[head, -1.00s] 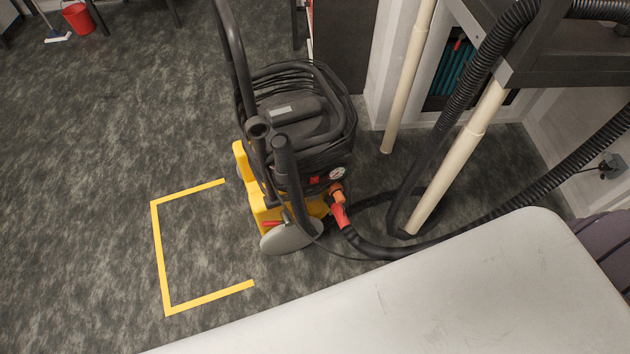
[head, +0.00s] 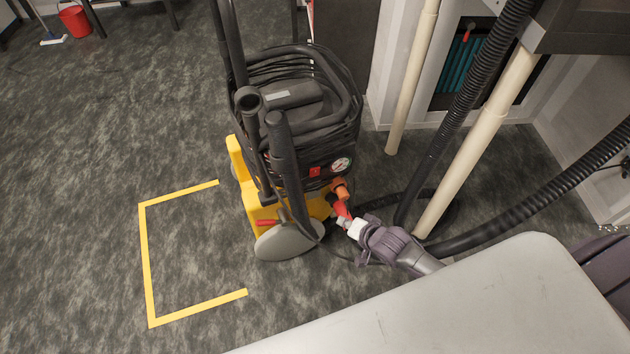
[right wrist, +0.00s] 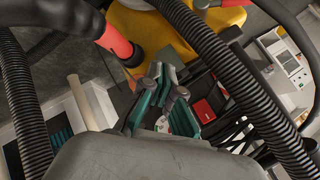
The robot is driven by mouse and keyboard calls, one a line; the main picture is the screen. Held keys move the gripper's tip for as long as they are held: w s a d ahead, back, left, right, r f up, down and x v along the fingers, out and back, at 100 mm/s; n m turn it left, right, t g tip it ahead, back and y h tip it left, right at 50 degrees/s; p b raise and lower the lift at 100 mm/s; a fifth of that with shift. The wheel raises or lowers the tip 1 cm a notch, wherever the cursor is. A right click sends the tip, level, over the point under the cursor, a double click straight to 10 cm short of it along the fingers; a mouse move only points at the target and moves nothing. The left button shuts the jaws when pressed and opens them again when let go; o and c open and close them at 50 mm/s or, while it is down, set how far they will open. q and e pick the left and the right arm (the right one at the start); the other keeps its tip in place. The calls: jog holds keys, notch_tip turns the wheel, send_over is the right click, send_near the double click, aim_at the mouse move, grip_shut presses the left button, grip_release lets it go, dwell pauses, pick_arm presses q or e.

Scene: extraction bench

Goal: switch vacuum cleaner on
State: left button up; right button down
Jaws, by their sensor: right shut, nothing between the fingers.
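The vacuum cleaner (head: 300,130) is a black and yellow upright machine on the floor, with a cable coiled around its top. Its small red switch (head: 315,171) sits on the black front panel beside a round white gauge (head: 341,163). In the right wrist view a red square that looks like the switch (right wrist: 203,110) shows just right of the fingers. My right gripper (head: 345,223) is shut and empty, in front of the red and orange hose connector, lower right of the switch. In the right wrist view its fingers (right wrist: 166,85) are close together. My left gripper is not in view.
A pale tabletop (head: 480,300) fills the lower right. A black ribbed hose (head: 530,205) and cream pipes (head: 480,140) stand right of the machine. Yellow floor tape (head: 146,260) marks open floor at left. A red bucket (head: 75,21) is far back.

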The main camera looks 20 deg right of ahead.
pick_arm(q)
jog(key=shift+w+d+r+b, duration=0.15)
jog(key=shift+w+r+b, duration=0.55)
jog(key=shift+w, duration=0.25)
pick_arm(e)
notch_tip(320, 180, up, 5)
jog(key=w+a+m+t+y, duration=0.1)
jog(key=w+a+m, duration=0.1)
jog(key=a, duration=0.1)
jog(key=shift+w+f, duration=0.2)
jog(key=shift+w, duration=0.1)
jog(key=b, duration=0.4)
send_near(310, 178)
notch_tip(310, 178, down, 4)
jog(key=w, duration=0.2)
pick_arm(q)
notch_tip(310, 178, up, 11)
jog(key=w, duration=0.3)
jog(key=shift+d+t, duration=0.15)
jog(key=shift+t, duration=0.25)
pick_arm(e)
jog(key=shift+w+a+r, duration=0.1)
jog(key=shift+w+a, duration=0.1)
jog(key=shift+w, duration=0.3)
jog(key=shift+w+a+r, duration=0.15)
jog(key=shift+w, duration=0.4)
pick_arm(q)
jog(key=shift+p, duration=0.3)
pick_arm(e)
jog(key=shift+w, duration=0.1)
